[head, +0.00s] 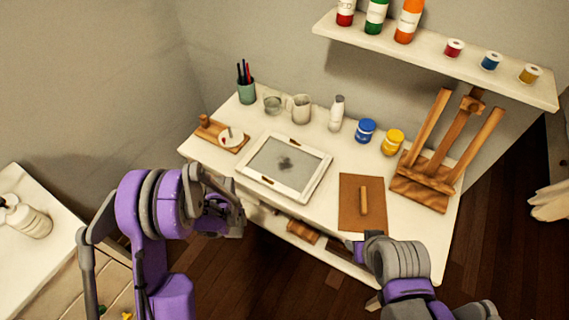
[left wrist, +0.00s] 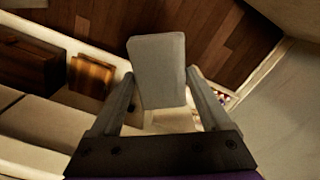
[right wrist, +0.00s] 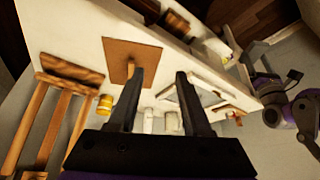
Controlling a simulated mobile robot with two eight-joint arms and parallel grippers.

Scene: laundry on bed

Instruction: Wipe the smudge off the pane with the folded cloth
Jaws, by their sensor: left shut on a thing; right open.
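The pane (head: 270,158) lies flat on the white table in a pale frame (head: 319,178), with a dark smudge (head: 285,163) near its middle. My left gripper (head: 222,208) is left of and nearer than the frame, apart from it. In the left wrist view, the left gripper (left wrist: 160,88) is shut on the folded cloth (left wrist: 158,62), a pale grey block between its fingers. I cannot make the cloth out in the head view. My right gripper (right wrist: 160,80) is open and empty near the table's front right; the framed pane (right wrist: 190,95) shows partly behind its finger.
A brown board (head: 350,216) with a wooden handle lies right of the frame. A wooden easel (head: 425,190), blue jar (head: 365,131), yellow jar (head: 392,142), white bottle (head: 336,113), mug (head: 300,108) and pen cup (head: 246,92) stand around the back. A shelf (head: 440,60) hangs above.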

